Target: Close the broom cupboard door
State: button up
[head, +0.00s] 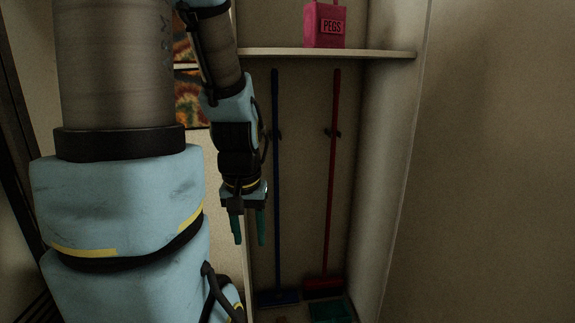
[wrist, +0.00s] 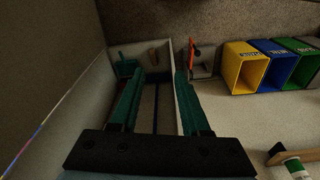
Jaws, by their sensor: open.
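The broom cupboard (head: 385,190) stands open in the head view, its inside in plain sight. A blue broom (head: 277,180) and a red broom (head: 332,180) hang upright at its back. A large plain beige panel (head: 500,170) fills the right of the head view; it looks like the open door, but I cannot be sure. Its handle and hinges are not visible. My gripper (head: 249,238) points down, open and empty, in front of the cupboard's left part and apart from the panel. Its two teal fingers (wrist: 155,85) are spread in the wrist view.
A pink PEGS bag (head: 325,26) stands on the cupboard shelf (head: 370,54). A teal item (head: 330,312) lies on the cupboard floor. The wrist view shows yellow (wrist: 246,67), blue (wrist: 285,65) and green (wrist: 308,50) bins, and a bottle (wrist: 297,167) at lower right.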

aim_at(486, 231)
jog(key=j+z, duration=0.15)
jog(key=z, duration=0.35)
jog(key=j+z, duration=0.15)
jog(key=z, duration=0.35)
jog(key=i+j+z, duration=0.15)
jog(key=z, duration=0.25)
jog(key=i+j+z, duration=0.1)
jog(key=j+z, duration=0.15)
jog(key=z, duration=0.15)
jog(key=i+j, duration=0.1)
